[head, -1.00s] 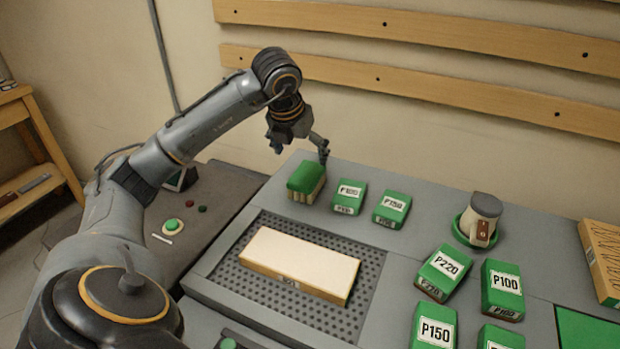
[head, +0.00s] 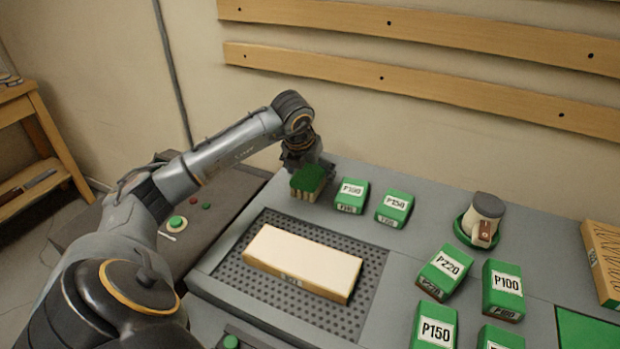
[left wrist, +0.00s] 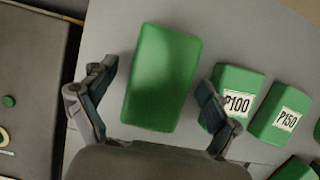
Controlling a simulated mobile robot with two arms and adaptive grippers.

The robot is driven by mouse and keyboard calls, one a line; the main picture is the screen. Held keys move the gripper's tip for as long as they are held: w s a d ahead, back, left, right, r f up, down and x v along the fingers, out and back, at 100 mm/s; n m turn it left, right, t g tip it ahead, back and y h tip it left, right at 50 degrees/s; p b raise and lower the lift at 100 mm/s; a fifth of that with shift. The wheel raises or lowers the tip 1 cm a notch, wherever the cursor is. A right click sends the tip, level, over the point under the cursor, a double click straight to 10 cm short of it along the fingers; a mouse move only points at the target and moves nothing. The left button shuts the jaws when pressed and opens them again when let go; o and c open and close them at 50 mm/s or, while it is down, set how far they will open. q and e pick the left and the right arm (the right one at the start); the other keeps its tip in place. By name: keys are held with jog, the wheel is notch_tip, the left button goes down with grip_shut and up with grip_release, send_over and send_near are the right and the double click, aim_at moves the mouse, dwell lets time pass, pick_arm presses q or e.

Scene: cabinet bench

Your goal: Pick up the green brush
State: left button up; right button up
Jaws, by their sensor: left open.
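The green brush (head: 307,181) stands on the grey bench near its far left corner, a green top over pale bristles. It also shows in the left wrist view (left wrist: 162,75), lying between the two fingers. My left gripper (head: 308,165) is at the brush, reaching down from behind and above it. In the left wrist view its fingers (left wrist: 150,88) are open, one on each side of the brush's near part, with a visible gap on the left. I cannot tell whether the right finger touches. My right gripper is not in view.
A green P100 block (head: 351,196) stands close to the right of the brush, its corner near my right finger in the wrist view. A P150 block (head: 394,208) is beyond it. A pale wooden board (head: 302,262) lies on the perforated panel in front.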

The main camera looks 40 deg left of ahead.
pick_arm(q)
jog(key=shift+f, duration=0.25)
dwell(0.3)
jog(key=c, duration=1.4)
jog(key=shift+o, duration=0.2)
jog(key=shift+r, duration=0.15)
jog(key=shift+r, duration=0.2)
jog(key=shift+w+r, duration=0.1)
jog(key=shift+r, duration=0.25)
jog(key=v, duration=0.5)
jog(key=b+v, duration=0.1)
jog(key=v, duration=0.2)
jog(key=shift+s+d, duration=0.4)
jog(key=shift+d, duration=0.05)
jog(key=s+d+r+b, duration=0.1)
jog(key=s+d+r, duration=0.3)
jog(key=s, duration=0.4)
jog(key=shift+s+d+r, duration=0.35)
jog(key=shift+r, duration=0.1)
